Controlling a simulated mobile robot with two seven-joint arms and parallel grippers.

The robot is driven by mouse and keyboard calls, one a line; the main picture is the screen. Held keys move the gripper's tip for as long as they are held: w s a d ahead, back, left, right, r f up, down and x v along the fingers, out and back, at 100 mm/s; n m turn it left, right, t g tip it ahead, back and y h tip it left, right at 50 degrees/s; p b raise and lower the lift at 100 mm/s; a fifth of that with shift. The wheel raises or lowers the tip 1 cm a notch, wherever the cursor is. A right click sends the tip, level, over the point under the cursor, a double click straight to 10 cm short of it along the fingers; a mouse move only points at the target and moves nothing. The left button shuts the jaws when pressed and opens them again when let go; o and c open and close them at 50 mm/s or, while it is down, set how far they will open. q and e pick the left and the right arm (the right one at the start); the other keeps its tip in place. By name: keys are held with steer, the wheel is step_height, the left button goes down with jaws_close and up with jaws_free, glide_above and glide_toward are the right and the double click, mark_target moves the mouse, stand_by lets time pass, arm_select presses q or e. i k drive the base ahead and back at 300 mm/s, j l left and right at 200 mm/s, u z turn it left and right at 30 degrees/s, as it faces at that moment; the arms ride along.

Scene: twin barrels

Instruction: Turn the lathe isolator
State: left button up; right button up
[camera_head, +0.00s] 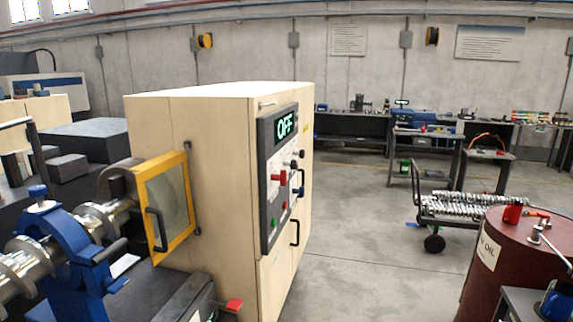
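The lathe's pale wooden-coloured cabinet (205,185) stands in the middle left. A dark control panel (268,220) is on its right-hand face, with a green lit display (286,126) reading OFF. A red handle (279,177) sticks out of the panel below the display and looks like the isolator; its exact setting is hard to tell. A green button (274,223) and other small red, blue and black knobs sit around it. Neither of my grippers shows in the head view.
A yellow-framed guard (164,208) and blue steady rest (66,245) are at left. A red lever (234,305) protrudes low beside the cabinet. A dark red oil barrel (505,262) stands at right, before a loaded cart (458,208). Floor (365,265) between cabinet and barrel is clear.

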mark_target(282, 178)
steer(key=i+l+u, duration=0.15)
steer(key=i+u, duration=0.25)
steer(key=i+l+u, duration=0.35)
steer(key=i, duration=0.25)
steer(key=u, duration=0.45)
